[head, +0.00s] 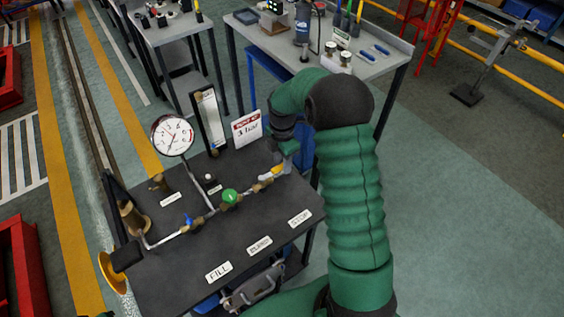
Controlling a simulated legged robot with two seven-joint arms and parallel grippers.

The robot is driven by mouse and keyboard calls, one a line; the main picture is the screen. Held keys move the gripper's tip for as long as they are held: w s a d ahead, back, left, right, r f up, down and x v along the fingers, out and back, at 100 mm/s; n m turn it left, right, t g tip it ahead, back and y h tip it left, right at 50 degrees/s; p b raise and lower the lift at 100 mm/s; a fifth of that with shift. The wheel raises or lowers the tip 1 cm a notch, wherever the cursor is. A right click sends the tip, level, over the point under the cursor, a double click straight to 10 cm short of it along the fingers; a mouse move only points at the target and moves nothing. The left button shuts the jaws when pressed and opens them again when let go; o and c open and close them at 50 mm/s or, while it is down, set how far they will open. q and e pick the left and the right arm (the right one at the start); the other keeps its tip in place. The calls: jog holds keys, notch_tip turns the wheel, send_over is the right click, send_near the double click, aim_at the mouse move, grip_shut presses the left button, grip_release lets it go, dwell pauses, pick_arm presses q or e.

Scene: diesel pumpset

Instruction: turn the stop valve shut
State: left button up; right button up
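On the dark bench (190,275) a pipe carries a blue-handled valve (187,219), a green-knobbed valve (230,197) and a yellow-handled valve (270,174). The yellow one is farthest right, in line with the STOP label (299,218) as the rightmost of the labels. My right gripper (286,163) reaches down from above at the yellow handle and partly hides that end of the pipe. I cannot tell whether it touches the handle, or whether its fingers are open or shut. My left gripper is out of view.
A round gauge (172,135), a framed upright panel (208,119) and a "3 bar" sign (246,129) stand behind the pipe. A brass fitting (132,216) stands at the left. A tool table (370,65) is behind my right arm. Open floor lies to the right.

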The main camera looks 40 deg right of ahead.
jog(key=shift+a+f, duration=0.1)
grip_shut()
dwell(1.4)
